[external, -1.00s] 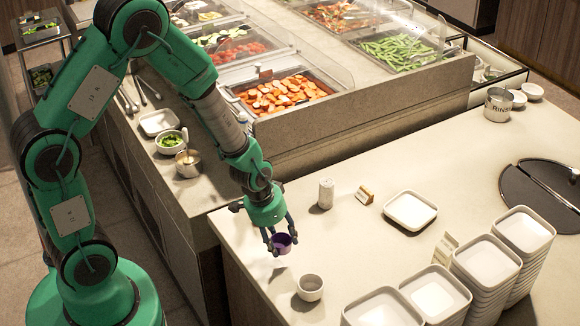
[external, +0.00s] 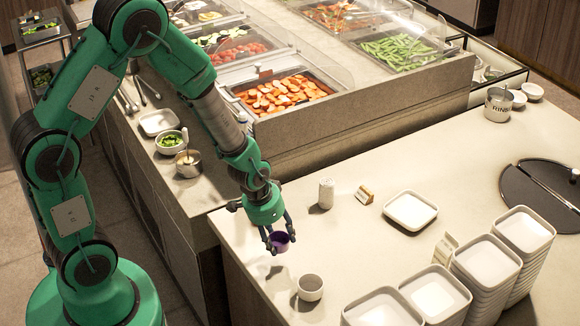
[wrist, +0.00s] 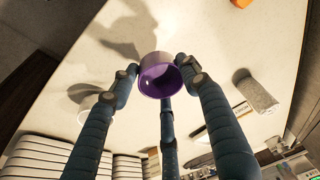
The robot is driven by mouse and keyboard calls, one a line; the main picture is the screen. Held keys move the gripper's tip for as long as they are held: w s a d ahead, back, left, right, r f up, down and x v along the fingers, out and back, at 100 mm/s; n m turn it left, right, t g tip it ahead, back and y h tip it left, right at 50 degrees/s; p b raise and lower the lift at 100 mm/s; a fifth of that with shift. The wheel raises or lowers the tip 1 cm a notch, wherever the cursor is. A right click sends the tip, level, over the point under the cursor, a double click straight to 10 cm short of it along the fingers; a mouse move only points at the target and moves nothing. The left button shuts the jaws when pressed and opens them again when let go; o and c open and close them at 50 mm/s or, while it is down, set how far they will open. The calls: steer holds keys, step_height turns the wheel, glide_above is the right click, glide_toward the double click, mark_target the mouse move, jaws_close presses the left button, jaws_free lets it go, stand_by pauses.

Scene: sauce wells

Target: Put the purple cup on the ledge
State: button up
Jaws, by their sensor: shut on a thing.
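The small purple cup (external: 280,242) is between the fingertips of my gripper (external: 278,235), which is shut on it above the near left corner of the pale counter (external: 360,255). In the wrist view the purple cup (wrist: 157,82) sits at the fingertips with its open mouth and darker inside showing. Its shadow falls on the counter, apart from it. A stone ledge (external: 198,192) runs along the left side of the food wells, behind my gripper. It carries a white dish, a bowl of greens and a metal pot.
A grey shaker (external: 326,193), a small brown holder (external: 364,195) and a square white plate (external: 411,210) stand right of my gripper. A small bowl (external: 310,288) and stacks of white dishes (external: 437,292) stand in front. Glass guards (external: 300,75) cover the food wells.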

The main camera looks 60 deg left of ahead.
steer(key=s+a+n, duration=0.1)
steer(key=a+n, duration=0.1)
steer(key=a, duration=0.2)
steer(key=s+a+n+y+b, duration=0.1)
steer(key=s+a+n, duration=0.1)
steer(key=a, duration=0.2)
steer(key=s+a+f+n, duration=0.1)
steer(key=a+n, duration=0.1)
steer(key=a, duration=0.3)
steer(key=shift+s+n+g+y, duration=0.3)
steer(key=shift+s+n+g, duration=0.1)
steer(key=s+a+n+g+b, duration=0.1)
steer(key=s+a+n, duration=0.3)
steer(key=a, duration=0.3)
steer(key=s+a+n+g+y+b, duration=0.1)
steer(key=s+a+n, duration=0.4)
steer(key=a, duration=0.3)
steer(key=shift+s+a+f, duration=0.2)
steer(key=shift+s+f, duration=0.1)
steer(key=shift+s, duration=0.6)
steer(key=w+a, duration=0.3)
steer(key=w, duration=0.1)
steer(key=w+a+f, duration=0.1)
steer(key=w+a, duration=0.3)
steer(key=w+a+b, duration=0.1)
steer(key=w+a, duration=0.2)
steer(key=w, duration=0.1)
steer(key=shift+w+a+f, duration=0.1)
steer(key=shift+a+f, duration=0.1)
steer(key=shift+f, duration=0.05)
